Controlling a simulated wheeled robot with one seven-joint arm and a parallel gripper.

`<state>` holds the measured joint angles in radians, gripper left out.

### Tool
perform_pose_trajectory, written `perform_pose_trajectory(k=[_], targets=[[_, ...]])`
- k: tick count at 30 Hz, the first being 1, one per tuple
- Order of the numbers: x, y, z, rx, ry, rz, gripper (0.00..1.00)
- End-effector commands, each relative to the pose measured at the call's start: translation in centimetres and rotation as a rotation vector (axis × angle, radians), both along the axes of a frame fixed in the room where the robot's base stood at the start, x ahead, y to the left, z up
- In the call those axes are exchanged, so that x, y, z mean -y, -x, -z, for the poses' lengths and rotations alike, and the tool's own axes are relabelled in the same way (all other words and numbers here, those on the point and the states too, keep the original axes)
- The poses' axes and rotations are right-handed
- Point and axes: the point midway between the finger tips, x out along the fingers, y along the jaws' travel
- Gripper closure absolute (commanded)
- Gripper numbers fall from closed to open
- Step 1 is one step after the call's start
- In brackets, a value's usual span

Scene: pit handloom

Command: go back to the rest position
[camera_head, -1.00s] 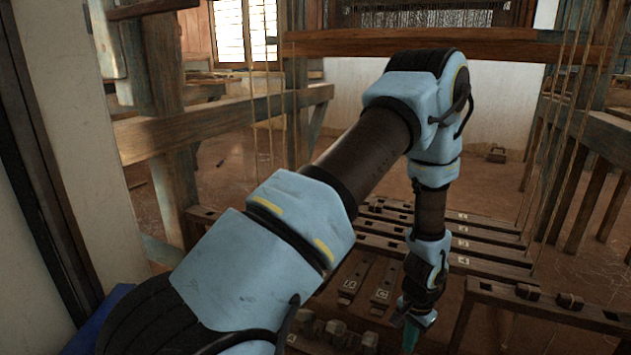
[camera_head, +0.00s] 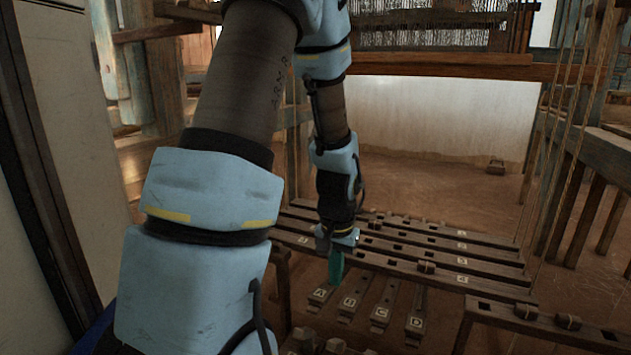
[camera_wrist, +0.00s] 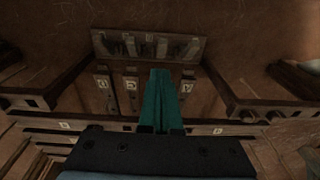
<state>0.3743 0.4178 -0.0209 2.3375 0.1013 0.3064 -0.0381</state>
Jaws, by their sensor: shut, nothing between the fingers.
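In the head view the fingertips show just above the lettered pedals; I cannot tell the exact gap.
Lettered pedals (camera_head: 384,306) lie below my gripper. A bench-like beam (camera_head: 545,323) with small blocks stands at the lower right. The loom's frame and cords (camera_head: 565,150) rise at the right. Open floor (camera_head: 430,180) lies behind.

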Motion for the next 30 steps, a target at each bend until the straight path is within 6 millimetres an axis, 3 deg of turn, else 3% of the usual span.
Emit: perform_pose_trajectory(k=[1, 3, 14, 23, 30], targets=[[-2.0, 0.4, -2.3, 0.013, 0.008, -0.057, 1.0], [-4.2, 1.2, -4.2, 0.021, 0.014, -0.118, 1.0], [-11.1, 6.0, -10.1, 0.052, 0.045, -0.349, 1.0], [-11.1, 6.1, -16.3, 0.048, 0.046, -0.35, 1.0], [-11.1, 6.1, -23.1, 0.049, 0.045, -0.349, 1.0]])
